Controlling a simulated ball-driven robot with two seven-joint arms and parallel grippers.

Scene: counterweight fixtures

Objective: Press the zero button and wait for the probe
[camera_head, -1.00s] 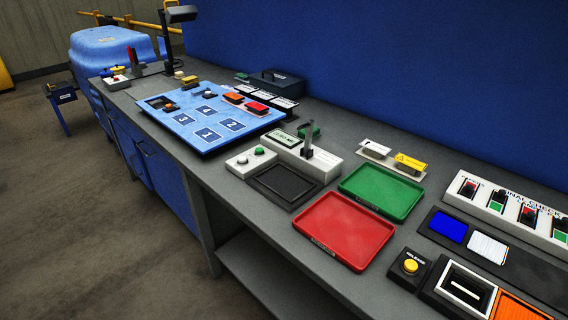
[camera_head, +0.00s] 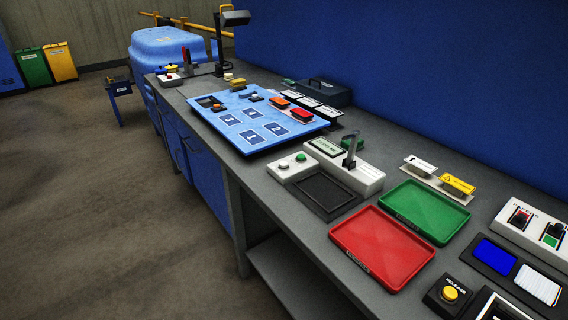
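A white gauge unit (camera_head: 360,176) stands on the grey bench behind a black recessed pad (camera_head: 324,193). It has a small greenish display (camera_head: 325,147) with text too small to read and an upright dark probe arm (camera_head: 351,145). In front of the display, a white button box (camera_head: 291,167) carries a white-grey button (camera_head: 283,164) and a green button (camera_head: 301,157). I cannot read which one is marked zero. The black pad looks empty. Neither of my grippers is in view.
A red tray (camera_head: 382,247) and a green tray (camera_head: 425,211) lie right of the gauge. A blue numbered board (camera_head: 233,139) with several coloured blocks lies left of it. A yellow release button (camera_head: 449,293) is at the lower right. Open floor (camera_head: 90,200) lies left of the bench.

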